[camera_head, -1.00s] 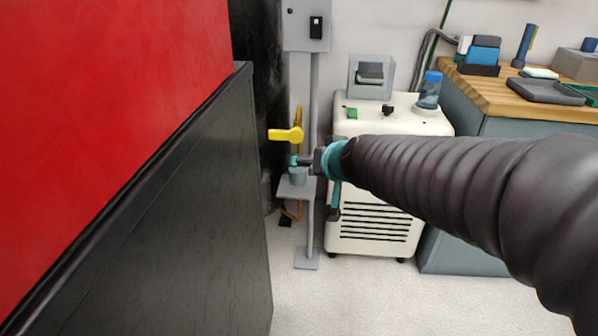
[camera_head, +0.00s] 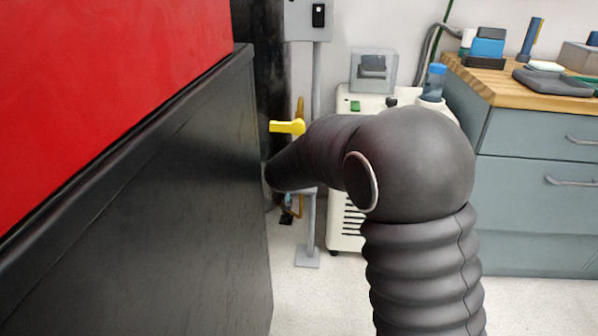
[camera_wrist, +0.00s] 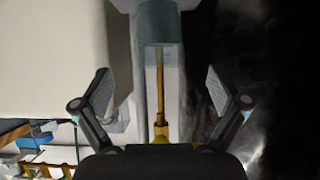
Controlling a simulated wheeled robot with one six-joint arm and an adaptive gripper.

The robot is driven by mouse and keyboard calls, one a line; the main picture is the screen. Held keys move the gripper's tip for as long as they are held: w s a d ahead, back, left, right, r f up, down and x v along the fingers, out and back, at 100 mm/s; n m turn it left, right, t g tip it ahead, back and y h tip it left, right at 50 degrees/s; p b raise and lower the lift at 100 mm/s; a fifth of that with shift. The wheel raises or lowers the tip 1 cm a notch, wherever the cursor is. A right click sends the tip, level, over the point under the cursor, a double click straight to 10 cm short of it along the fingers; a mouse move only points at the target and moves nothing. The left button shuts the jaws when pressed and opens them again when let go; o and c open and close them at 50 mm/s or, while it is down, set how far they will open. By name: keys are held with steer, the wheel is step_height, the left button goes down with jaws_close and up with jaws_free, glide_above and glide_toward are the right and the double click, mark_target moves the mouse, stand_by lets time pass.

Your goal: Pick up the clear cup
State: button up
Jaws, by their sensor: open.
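In the wrist view, which looks upside down, a pale grey-teal, see-through shape (camera_wrist: 157,28) at top centre appears to be the clear cup. It stands at the small grey shelf, with a brass pipe (camera_wrist: 160,95) behind or beside it. My gripper (camera_wrist: 160,88) is open, its two fingers spread to the left and right with nothing between the tips. The cup shape lies beyond the fingertips, apart from them. In the head view my dark arm hides the cup and nearly all of the gripper.
In the head view, a yellow lever (camera_head: 287,127) sits just above my arm. A tall black panel (camera_head: 150,200) with a red upper part stands close on the left. A white machine (camera_head: 345,225) is behind, and a grey cabinet with a wooden top (camera_head: 500,90) is at right.

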steer(key=x, duration=0.2)
steer(key=b+x, duration=0.1)
steer(key=x, duration=0.5)
steer(key=shift+w+d+r+b, duration=0.1)
steer(key=shift+w+r+b, duration=0.15)
steer(key=shift+r+b, duration=0.1)
